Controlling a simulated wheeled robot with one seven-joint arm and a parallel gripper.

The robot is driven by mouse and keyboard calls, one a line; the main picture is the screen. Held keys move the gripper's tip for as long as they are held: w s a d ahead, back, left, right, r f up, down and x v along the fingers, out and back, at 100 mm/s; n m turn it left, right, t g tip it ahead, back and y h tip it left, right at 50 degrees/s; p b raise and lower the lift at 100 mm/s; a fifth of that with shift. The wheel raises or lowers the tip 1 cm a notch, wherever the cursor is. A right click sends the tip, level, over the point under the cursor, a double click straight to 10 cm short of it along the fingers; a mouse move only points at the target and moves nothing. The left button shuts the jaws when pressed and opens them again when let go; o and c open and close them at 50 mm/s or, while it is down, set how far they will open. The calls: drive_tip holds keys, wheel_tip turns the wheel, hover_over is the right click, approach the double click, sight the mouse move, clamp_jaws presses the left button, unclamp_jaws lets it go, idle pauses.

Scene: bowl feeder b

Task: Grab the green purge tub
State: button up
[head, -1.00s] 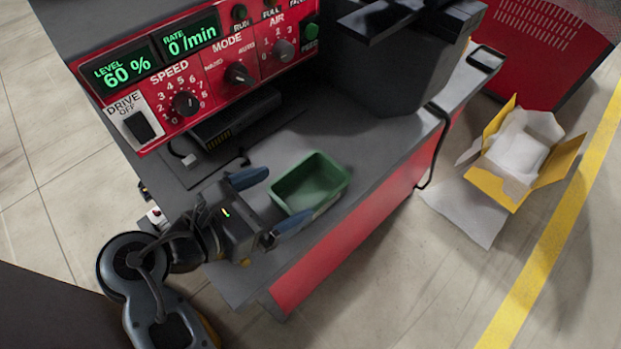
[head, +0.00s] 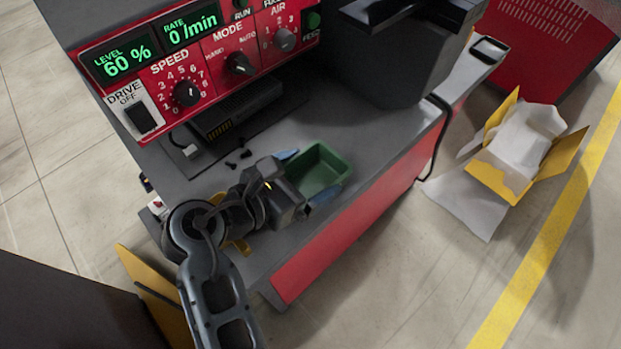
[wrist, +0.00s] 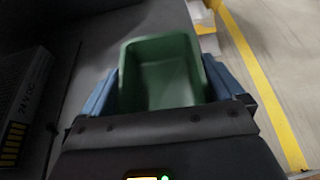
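The green purge tub (head: 322,176) sits upright on the grey bench top near its red front edge. It looks empty. My gripper (head: 307,175) is low over the bench, with one blue finger on each side of the tub. In the wrist view the tub (wrist: 165,75) stands between the two fingers (wrist: 162,88), with its near part hidden by the gripper body. The fingers are wide apart and very close to the tub's side walls; I cannot see firm contact.
A red control panel (head: 205,65) and a dark power unit (head: 235,110) stand behind and left of the gripper. A few small dark parts (head: 240,158) lie on the bench. A dark grey bin (head: 395,65) stands behind the tub. An open yellow box (head: 490,178) is on the floor to the right.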

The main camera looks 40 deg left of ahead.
drive_tip(key=c, duration=0.5)
